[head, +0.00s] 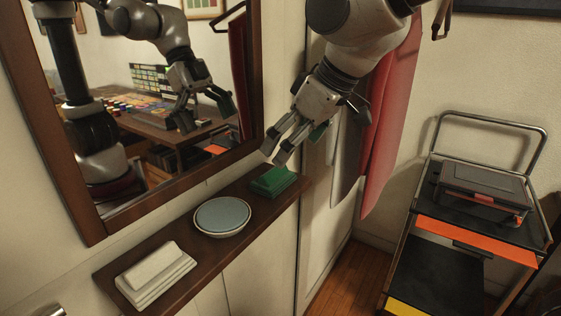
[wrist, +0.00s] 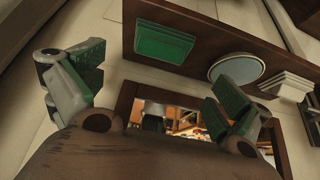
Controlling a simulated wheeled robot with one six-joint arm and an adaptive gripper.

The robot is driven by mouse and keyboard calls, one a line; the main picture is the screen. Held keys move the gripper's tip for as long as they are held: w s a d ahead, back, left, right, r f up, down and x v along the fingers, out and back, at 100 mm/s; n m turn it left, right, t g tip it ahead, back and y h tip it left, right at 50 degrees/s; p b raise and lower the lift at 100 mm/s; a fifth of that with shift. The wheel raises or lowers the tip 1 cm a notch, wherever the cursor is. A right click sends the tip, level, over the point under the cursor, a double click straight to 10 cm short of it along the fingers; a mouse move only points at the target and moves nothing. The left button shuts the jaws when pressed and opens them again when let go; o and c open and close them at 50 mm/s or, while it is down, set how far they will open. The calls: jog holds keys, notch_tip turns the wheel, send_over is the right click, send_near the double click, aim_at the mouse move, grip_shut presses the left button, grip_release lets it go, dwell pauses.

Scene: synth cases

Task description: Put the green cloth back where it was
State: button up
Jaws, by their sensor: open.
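The green cloth (head: 272,181) lies folded at the right end of a wooden shelf (head: 212,246) below a mirror. It also shows in the wrist view (wrist: 164,42), near the shelf's end. My gripper (head: 284,146) is open and empty just above the cloth, apart from it. In the wrist view my gripper's fingers (wrist: 150,85) are spread wide, with the cloth beyond them and between them. The head view shows nothing between the fingers.
A round dish with a blue-grey top (head: 222,216) stands mid-shelf, and a folded white cloth (head: 155,275) lies at the left end. The mirror (head: 255,75) is close behind. Red and grey garments (head: 388,120) hang at right. A trolley (head: 465,215) stands farther right.

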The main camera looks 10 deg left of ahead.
jog(key=shift+v, duration=1.75)
jog(key=w+d+m+t+h, duration=0.3)
jog(key=d+m, duration=0.4)
jog(key=d, duration=1.9)
jog(key=s+d+f+m+h, duration=0.1)
jog(key=s+d+f+m, duration=0.1)
jog(key=s+d, duration=0.3)
jog(key=s+d+f+m+g+h, duration=0.1)
jog(key=s+d+f+m, duration=0.2)
jog(key=d, duration=0.9)
jog(key=shift+s+m+h, duration=0.3)
jog(key=shift+s+m, duration=0.4)
jog(key=shift+s, duration=0.4)
jog(key=shift+d+f, duration=0.1)
jog(key=shift+d, duration=0.05)
